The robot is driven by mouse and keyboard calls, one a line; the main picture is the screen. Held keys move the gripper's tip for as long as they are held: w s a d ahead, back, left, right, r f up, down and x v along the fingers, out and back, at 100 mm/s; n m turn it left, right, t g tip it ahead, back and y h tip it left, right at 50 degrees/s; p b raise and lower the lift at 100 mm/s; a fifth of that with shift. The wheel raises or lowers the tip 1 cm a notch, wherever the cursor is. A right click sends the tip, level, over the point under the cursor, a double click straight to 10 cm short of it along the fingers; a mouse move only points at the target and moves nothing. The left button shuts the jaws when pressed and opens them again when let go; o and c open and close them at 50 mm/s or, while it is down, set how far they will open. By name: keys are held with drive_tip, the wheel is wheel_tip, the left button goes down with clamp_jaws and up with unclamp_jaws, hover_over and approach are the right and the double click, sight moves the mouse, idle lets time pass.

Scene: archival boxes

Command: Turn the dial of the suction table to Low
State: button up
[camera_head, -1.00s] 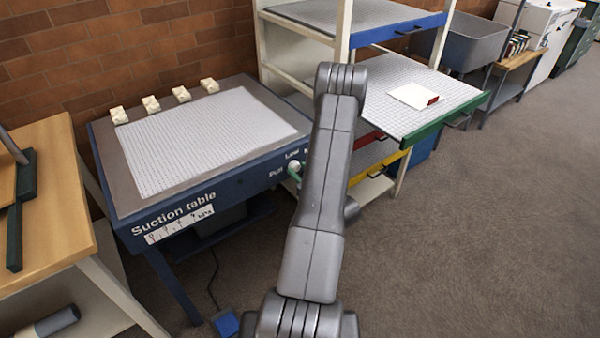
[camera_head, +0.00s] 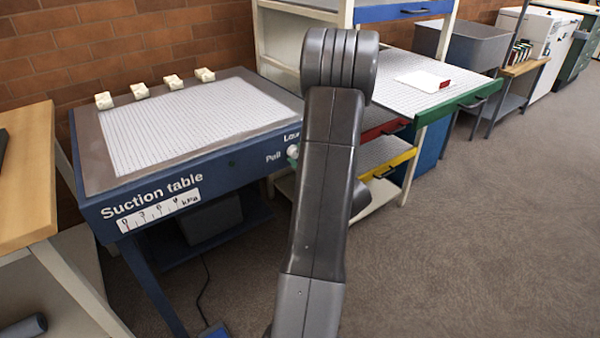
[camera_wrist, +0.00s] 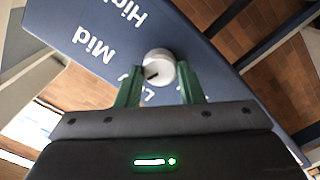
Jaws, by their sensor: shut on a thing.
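The suction table (camera_head: 160,195) stands at the left in the head view, with a pale gridded top and a blue front. Its round, pale dial (camera_wrist: 158,62) shows in the wrist view between the two green fingers of my gripper (camera_wrist: 162,80), which is shut on it. A dark mark on the dial points to the lower left. "High" and "Mid" are readable on the panel; labels nearer the gripper are partly hidden.
A rack (camera_head: 345,60) with coloured drawers stands right of the table; its green-fronted drawer (camera_head: 450,112) is pulled out and holds a white item with a red edge. A wooden bench (camera_head: 30,190) stands at the left. Open carpet lies at the right.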

drive_tip(key=n+b, duration=0.3)
drive_tip(key=b, duration=0.1)
drive_tip(key=shift+f+b, duration=0.2)
drive_tip(key=shift+b, duration=0.2)
drive_tip(key=shift+r, duration=0.15)
drive_tip(key=o, duration=1)
drive_tip(key=p+v, duration=0.1)
drive_tip(key=v, duration=1.2)
drive_tip(key=shift+s+d+p, duration=0.25)
drive_tip(key=shift+s+p, duration=0.05)
drive_tip(key=shift+s, duration=0.05)
drive_tip(key=shift+w+a, duration=0.1)
drive_tip(key=shift+w, duration=0.05)
drive_tip(key=b+x, duration=0.2)
drive_tip(key=x, duration=1.1)
drive_tip(key=shift+w+a, duration=0.2)
